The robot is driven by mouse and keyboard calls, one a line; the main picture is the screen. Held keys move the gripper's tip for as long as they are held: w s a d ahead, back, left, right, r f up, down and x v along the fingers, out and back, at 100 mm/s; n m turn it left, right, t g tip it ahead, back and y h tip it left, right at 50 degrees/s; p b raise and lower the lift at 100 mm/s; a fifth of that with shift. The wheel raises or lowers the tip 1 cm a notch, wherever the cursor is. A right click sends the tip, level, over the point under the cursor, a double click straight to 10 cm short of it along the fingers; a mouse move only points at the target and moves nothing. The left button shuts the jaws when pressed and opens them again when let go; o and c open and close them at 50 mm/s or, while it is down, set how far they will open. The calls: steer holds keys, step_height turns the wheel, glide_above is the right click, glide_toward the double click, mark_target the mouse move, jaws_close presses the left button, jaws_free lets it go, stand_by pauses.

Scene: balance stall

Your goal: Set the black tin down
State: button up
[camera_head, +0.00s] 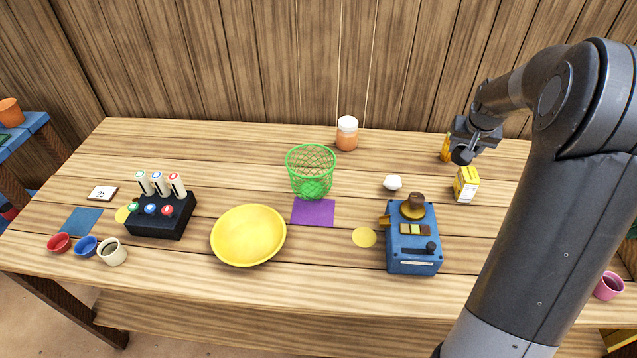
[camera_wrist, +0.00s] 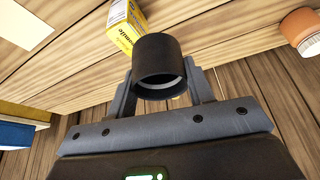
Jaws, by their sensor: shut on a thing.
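The black tin (camera_wrist: 157,55) is a short dark cylinder held between the two fingers of my gripper (camera_wrist: 160,88) in the wrist view. Its round end with a pale inner ring faces the camera. In the head view my gripper (camera_head: 474,140) is over the back right of the table, and the tin (camera_head: 462,156) shows as a small dark shape at its lower end. It appears to be held above the tabletop; the exact gap cannot be told.
A yellow box (camera_head: 466,185) stands just in front of my gripper, and a yellow-orange item (camera_head: 446,148) is partly hidden behind it. A white lump (camera_head: 393,183), an orange jar (camera_head: 347,134) and a blue device (camera_head: 412,240) are to the left. Bare table (camera_head: 420,160) lies between.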

steer(key=w+a+n, duration=0.1)
steer(key=w+a, duration=0.2)
steer(key=a, duration=1.1)
steer(key=w+a, duration=0.3)
steer(key=a, duration=1.1)
steer(key=s+a+n, duration=0.1)
steer(key=s+a, duration=0.2)
steer(key=a, duration=1)
steer(key=s+a, duration=0.3)
steer(key=a, duration=0.9)
steer(key=shift+y, duration=0.4)
steer(key=f, duration=1.1)
steer(key=shift+a, duration=0.4)
steer(key=shift+f, duration=2.1)
steer(key=shift+f, duration=0.15)
steer(key=o, duration=1)
